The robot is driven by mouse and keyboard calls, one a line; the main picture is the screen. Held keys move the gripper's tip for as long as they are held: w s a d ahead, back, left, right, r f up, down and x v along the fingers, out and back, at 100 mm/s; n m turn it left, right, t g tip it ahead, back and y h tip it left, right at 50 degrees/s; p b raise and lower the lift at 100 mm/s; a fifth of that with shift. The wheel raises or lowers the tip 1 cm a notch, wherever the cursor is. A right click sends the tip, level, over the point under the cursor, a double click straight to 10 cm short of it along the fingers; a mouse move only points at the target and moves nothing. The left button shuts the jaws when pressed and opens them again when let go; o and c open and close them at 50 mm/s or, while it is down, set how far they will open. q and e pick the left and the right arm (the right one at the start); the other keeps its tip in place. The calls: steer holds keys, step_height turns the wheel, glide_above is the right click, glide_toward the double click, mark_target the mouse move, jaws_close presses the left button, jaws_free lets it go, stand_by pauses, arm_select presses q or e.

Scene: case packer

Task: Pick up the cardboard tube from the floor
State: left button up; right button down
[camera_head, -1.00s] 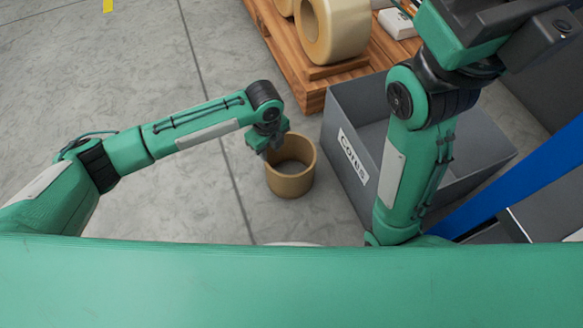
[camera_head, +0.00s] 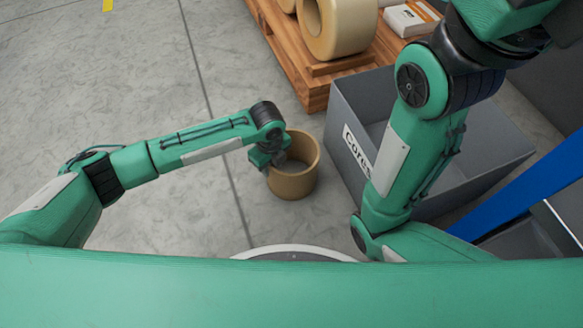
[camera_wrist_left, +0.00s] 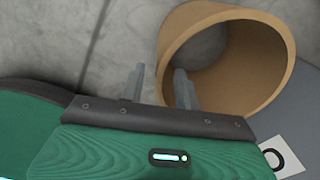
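The cardboard tube (camera_head: 292,187) is a short, wide brown ring standing upright on the grey floor, just left of the grey bin. My left gripper (camera_head: 277,165) is at the tube's left rim in the head view. In the left wrist view the tube (camera_wrist_left: 248,72) fills the upper right. There my left gripper (camera_wrist_left: 160,72) has its two fingers apart, with the tube's left wall edge between them. One finger overlaps the opening and the other is outside. I cannot tell whether they touch the wall. My right gripper is out of view.
A grey bin (camera_head: 345,110) with a "Cores" label stands close right of the tube. A wooden pallet (camera_head: 312,92) with large tan rolls (camera_head: 338,28) is behind. A blue bar (camera_head: 520,188) slants at the right. The floor (camera_head: 60,110) at left is clear.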

arm_select(q)
step_height(320, 180, down, 4)
steer(key=b, duration=0.2)
steer(key=shift+r+b, duration=0.2)
steer(key=shift+b, duration=0.15)
jaws_close()
stand_by(1.1)
